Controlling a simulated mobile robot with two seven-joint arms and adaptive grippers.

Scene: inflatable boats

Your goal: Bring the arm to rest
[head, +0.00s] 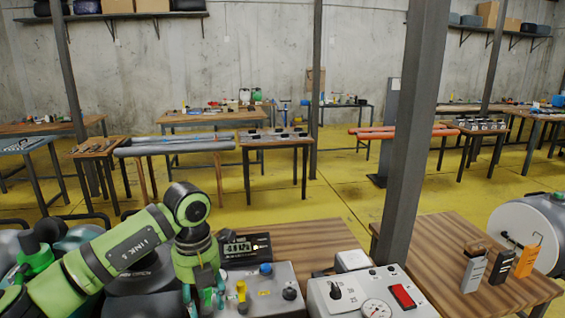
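My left arm (125,248), green with dark joints, comes in from the lower left. It bends at a raised elbow, and its wrist points down. My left gripper (205,299), with teal fingers, hangs at the left side of a grey control box (262,288). The fingertips run close to the bottom edge, so I cannot tell how far apart they are. I see nothing held between them. My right arm and gripper are not in view.
The grey box has a blue knob (265,269) and a yellow one (241,290). A digital readout (247,247) stands behind it. A white gauge box (365,296) is to the right. A dark post (409,130) rises beyond. Bare wood (310,240) lies behind the boxes.

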